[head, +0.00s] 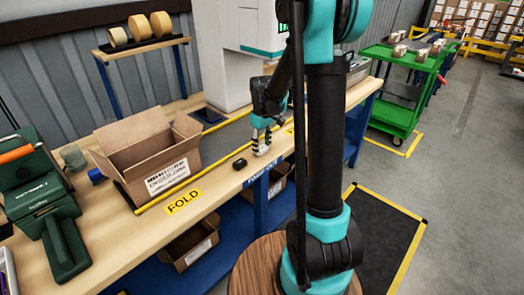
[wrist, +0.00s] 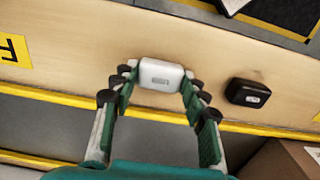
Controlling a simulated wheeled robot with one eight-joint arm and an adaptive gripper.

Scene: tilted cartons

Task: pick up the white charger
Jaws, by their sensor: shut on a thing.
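The white charger (wrist: 161,74) is a small rounded white block between my fingertips in the wrist view. My gripper (wrist: 161,80) is shut on it, with one finger on each side. In the head view my gripper (head: 261,148) is low at the bench's front strip, right of the open carton, and the charger is mostly hidden by the fingers. I cannot tell whether the charger touches the bench top.
A black charger-like block (wrist: 248,92) lies close by on the bench; it also shows in the head view (head: 239,164). An open carton (head: 150,155) stands on the left. A green tool (head: 50,210) is at far left. Yellow "FOLD" tape (head: 184,201) marks the front strip.

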